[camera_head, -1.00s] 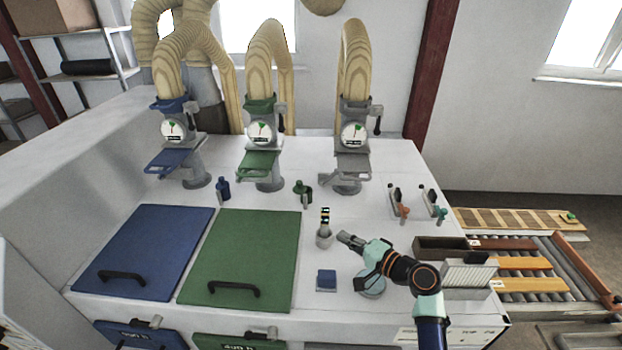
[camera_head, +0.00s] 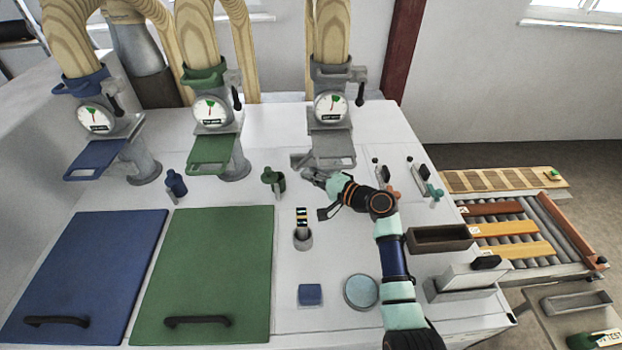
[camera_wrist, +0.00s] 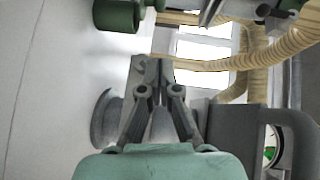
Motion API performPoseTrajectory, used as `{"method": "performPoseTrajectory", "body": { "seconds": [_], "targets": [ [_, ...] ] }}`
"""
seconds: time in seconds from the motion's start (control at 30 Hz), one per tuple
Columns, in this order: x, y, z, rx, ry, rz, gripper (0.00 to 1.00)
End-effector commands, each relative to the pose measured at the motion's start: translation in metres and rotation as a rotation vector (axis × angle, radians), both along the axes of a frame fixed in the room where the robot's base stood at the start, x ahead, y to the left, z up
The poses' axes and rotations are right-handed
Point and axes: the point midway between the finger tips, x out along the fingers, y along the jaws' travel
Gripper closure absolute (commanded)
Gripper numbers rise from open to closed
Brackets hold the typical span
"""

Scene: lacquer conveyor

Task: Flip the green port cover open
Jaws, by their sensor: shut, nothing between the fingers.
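A green flat plate (camera_head: 213,150) with a slot juts forward under the gauge of the green duct fitting (camera_head: 211,110). A large green lid (camera_head: 205,265) with a black handle lies flat on the white bench top in front of it. I cannot tell from the pictures which of these is the port cover. My gripper (camera_head: 308,173) is shut and empty, to the right of both, just in front of the grey duct fitting. In the wrist view its fingertips (camera_wrist: 150,68) are together, with a green knob-like part (camera_wrist: 118,14) beyond, at upper left.
A green valve-like part (camera_head: 273,180) stands between my gripper and the green fitting. The grey fitting's plate (camera_head: 332,146) is close beside my gripper. A blue lid (camera_head: 85,270), small cup (camera_head: 302,240), blue block (camera_head: 310,294) and round disc (camera_head: 361,291) are on the bench.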

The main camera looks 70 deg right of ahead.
Motion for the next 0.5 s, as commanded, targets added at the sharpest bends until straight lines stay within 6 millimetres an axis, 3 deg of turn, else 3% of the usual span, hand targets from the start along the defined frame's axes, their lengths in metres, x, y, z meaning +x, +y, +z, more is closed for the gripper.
{"method": "performPoseTrajectory", "body": {
  "seconds": [0.27,0.5],
  "targets": [
    [0.059,-0.019,-0.015,-0.001,0.0,0.002,1.0],
    [0.086,-0.003,-0.013,0.001,0.0,0.001,1.0]
  ]
}}
